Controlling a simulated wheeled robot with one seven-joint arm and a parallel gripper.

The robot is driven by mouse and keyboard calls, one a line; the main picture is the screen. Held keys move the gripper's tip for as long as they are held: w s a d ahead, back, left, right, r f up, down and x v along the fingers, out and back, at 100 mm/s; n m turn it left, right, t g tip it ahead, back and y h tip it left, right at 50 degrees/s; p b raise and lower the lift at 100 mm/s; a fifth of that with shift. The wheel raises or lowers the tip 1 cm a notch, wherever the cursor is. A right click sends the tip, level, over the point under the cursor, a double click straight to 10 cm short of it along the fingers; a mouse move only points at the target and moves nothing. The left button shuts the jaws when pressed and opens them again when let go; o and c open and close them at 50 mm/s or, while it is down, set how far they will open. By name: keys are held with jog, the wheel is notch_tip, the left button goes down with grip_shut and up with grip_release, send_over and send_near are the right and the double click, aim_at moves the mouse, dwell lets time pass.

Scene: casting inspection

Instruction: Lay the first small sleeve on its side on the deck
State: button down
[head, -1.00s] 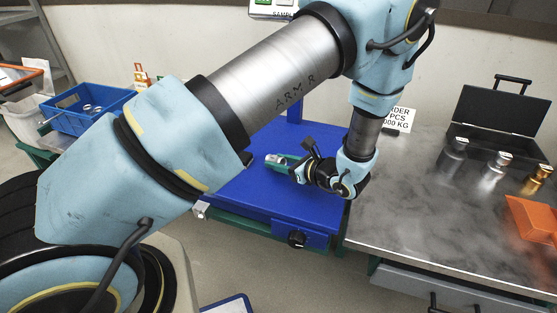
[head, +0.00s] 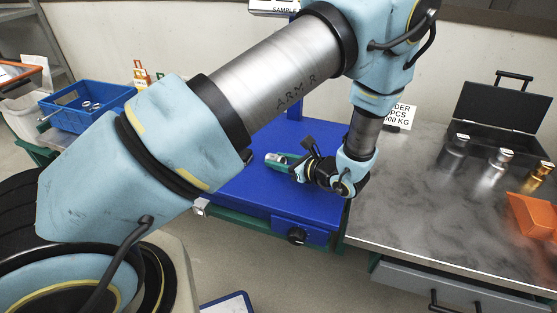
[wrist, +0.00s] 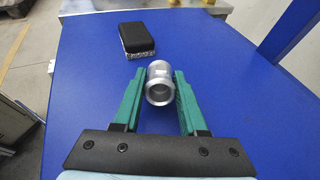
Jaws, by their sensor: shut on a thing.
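My gripper (wrist: 159,88) has its two green fingers closed on the sides of a small silvery sleeve (wrist: 159,83). In the wrist view the sleeve's round open end faces the camera, so it lies on its side between the fingertips. It is over the blue deck (wrist: 85,75); whether it touches the deck I cannot tell. In the head view my gripper (head: 278,160) is low over the deck (head: 250,190), pointing left, and the sleeve is hard to make out at its tips.
A black block with a grey speckled base (wrist: 137,40) lies on the deck beyond the sleeve. A blue post (wrist: 290,35) rises at the right. Left is a blue crate (head: 60,118) with metal parts.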

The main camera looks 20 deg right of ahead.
jog(key=shift+f, duration=0.1)
jog(key=shift+c, duration=1.8)
grip_release()
jog(key=v, duration=1)
jog(key=shift+s+d+b, duration=0.15)
jog(key=shift+s+b, duration=0.2)
